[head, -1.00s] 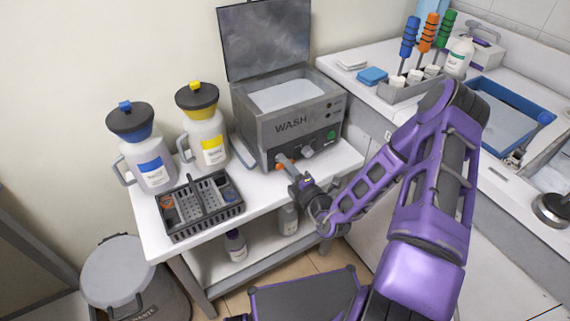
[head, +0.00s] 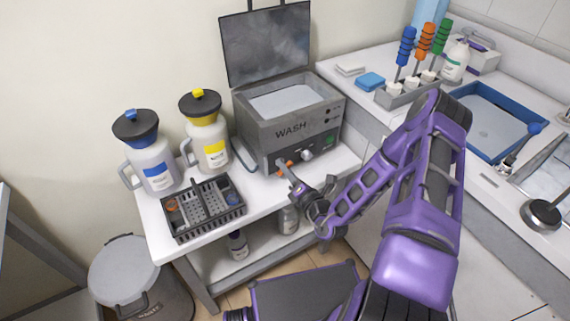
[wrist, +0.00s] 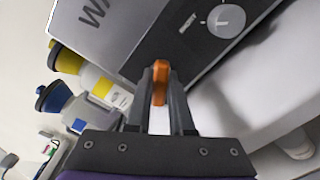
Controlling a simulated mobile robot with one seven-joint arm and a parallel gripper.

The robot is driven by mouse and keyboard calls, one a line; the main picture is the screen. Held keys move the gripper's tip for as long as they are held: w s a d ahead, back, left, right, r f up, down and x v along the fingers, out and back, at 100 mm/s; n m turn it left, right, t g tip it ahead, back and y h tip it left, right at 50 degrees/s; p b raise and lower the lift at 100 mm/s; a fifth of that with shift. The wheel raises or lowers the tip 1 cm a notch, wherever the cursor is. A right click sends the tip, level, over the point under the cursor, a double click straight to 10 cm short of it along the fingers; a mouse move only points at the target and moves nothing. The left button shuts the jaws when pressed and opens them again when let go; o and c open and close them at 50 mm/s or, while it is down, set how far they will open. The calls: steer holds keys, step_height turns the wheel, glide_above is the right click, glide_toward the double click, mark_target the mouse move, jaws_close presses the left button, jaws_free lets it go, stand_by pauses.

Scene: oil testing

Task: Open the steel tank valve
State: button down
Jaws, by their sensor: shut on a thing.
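The steel tank (head: 290,138), marked WASH, stands on the white table with its lid raised and pale liquid inside. Its orange valve handle (head: 286,165) is low on the front, left of a round knob. In the wrist view the orange handle (wrist: 159,82) is upright between the two dark fingers. My gripper (head: 284,172) is shut on it, and in the wrist view the gripper (wrist: 160,92) reaches the tank's lower front edge. The fingers hide part of the handle and the valve body.
A black basket (head: 203,207) and two jugs, blue-labelled (head: 154,165) and yellow-labelled (head: 208,145), stand left of the tank. The counter to the right holds a blue tray (head: 495,120) and a pipette rack. A lidded bin (head: 125,270) stands on the floor at left.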

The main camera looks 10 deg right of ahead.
steer(key=n+p, duration=0.2)
steer(key=n, duration=0.3)
steer(key=shift+r+n, duration=0.1)
steer(key=shift+n, duration=0.2)
steer(key=n+p, duration=0.1)
steer(key=n, duration=0.4)
steer(key=shift+n, duration=0.4)
steer(key=c, duration=0.8)
jaws_free()
steer(key=shift+s, duration=0.1)
steer(key=v, duration=1.7)
